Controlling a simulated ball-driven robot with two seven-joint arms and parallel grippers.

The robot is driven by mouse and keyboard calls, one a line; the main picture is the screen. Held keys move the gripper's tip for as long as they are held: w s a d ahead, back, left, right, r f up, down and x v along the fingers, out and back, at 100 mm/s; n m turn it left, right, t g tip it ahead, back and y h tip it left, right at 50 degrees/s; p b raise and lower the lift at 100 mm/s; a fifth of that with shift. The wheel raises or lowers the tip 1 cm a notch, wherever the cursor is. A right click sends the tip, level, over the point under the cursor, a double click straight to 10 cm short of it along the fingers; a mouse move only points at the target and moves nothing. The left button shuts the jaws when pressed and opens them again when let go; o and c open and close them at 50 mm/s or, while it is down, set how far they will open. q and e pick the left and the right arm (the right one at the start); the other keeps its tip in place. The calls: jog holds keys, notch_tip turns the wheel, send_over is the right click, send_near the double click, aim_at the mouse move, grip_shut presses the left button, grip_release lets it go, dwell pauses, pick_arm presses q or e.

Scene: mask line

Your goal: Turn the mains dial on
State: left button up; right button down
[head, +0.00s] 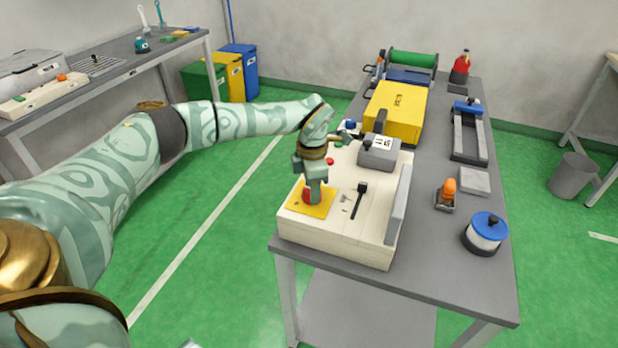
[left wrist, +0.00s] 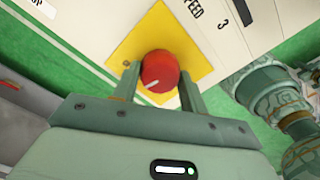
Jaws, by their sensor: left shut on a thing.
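The mains dial is a red round knob (head: 307,195) on a yellow square plate (head: 322,208), at the near left of a cream control box (head: 340,239) on the table. In the left wrist view the red dial (left wrist: 160,70) has a white mark at its lower left, on the yellow plate (left wrist: 195,38). My left gripper (head: 313,192) reaches down over the dial, and its two fingers (left wrist: 160,82) stand either side of it, shut on it. In the head view the gripper partly hides the dial. My right gripper is not clearly seen.
The control box also bears a black lever (head: 359,200), a grey display unit (head: 379,153) and red and green buttons. Behind it is a yellow case (head: 396,110). A blue-lidded tin (head: 486,233) and an orange-handled tool (head: 447,194) stand at right on the grey table (head: 440,260).

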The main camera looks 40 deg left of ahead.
pick_arm(q)
jog(key=n+p, duration=0.1)
jog(key=n, duration=0.1)
jog(key=n+p, duration=0.1)
jog(key=p, duration=0.1)
jog(key=n+p, duration=0.1)
jog(key=n, duration=0.1)
jog(key=shift+r+n+p, duration=0.25)
jog(key=shift+n+p, duration=0.05)
jog(key=shift+p, duration=0.05)
jog(key=n+p, duration=0.2)
jog(key=n, duration=0.1)
jog(key=shift+f, duration=0.1)
jog(key=shift+f+n+p, duration=0.1)
jog(key=shift+n+p, duration=0.65)
jog(key=shift+n, duration=0.55)
pick_arm(e)
notch_tip(320, 180, up, 9)
jog(key=w, duration=0.2)
jog(key=shift+t, duration=0.3)
jog(key=shift+d, duration=0.1)
pick_arm(q)
jog(key=o, duration=1)
pick_arm(e)
jog(key=shift+w, duration=0.1)
